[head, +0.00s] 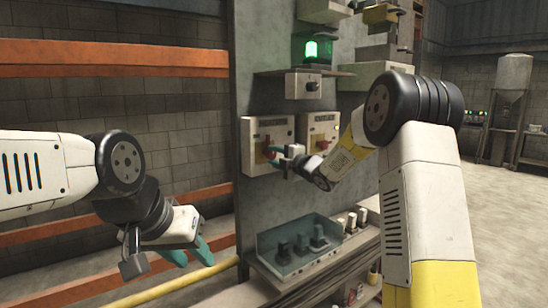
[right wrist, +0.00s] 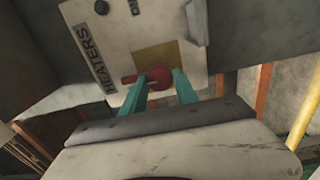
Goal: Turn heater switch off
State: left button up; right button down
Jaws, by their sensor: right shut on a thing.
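The heater switch is a red rotary knob (right wrist: 158,78) on a yellow plate. Its pale box (right wrist: 110,45) reads HEATERS, with ON near a dark round part, in the right wrist view. In the head view the box (head: 257,131) is the left one of two on the grey panel. My right gripper (head: 271,156) reaches it from the right. Its teal fingers (right wrist: 159,92) are shut on the knob, one on each side, and the red handle sticks out to the left. My left gripper (head: 189,255) hangs at the lower left, empty, fingers apart.
A second similar box (head: 318,128) is right beside the heater box. A green lamp (head: 318,50) glows above, over a small switch box (head: 303,85). A blue-grey tray (head: 290,262) with dark items sits below. Orange rails (head: 120,58) and a yellow pipe (head: 170,285) run at left.

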jog(key=shift+f, duration=0.1)
dwell(0.5)
jog(key=c, duration=0.9)
grip_release()
jog(key=shift+c, duration=0.2)
jog(key=v, duration=0.8)
